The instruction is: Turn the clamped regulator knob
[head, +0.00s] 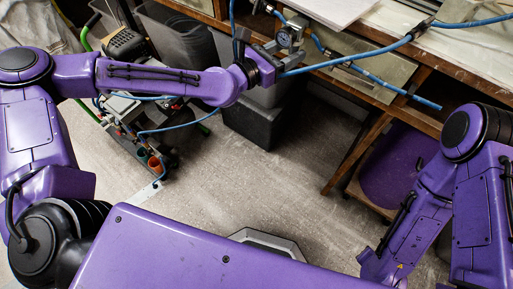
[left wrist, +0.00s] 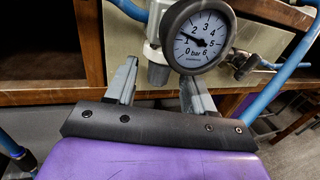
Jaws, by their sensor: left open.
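The regulator with its round white pressure gauge (head: 284,38) is at the edge of the wooden bench at the top of the head view. In the left wrist view the gauge (left wrist: 198,42) faces me, its needle near 1 bar. A pale regulator body (left wrist: 153,52) with a grey cylindrical lower part (left wrist: 158,74) shows left of the gauge. I cannot tell whether that part is the knob. My left gripper (head: 262,46) is open just in front of the regulator. Its fingers (left wrist: 160,82) stand apart on either side of the lower part, with no clear contact. My right gripper is out of view.
A blue hose (head: 365,52) runs right from the regulator along the wooden bench (head: 455,65). A dark bin (head: 255,122) stands below my left gripper. A cart with tools (head: 140,125) stands to the left. The floor (head: 270,190) in the middle is clear.

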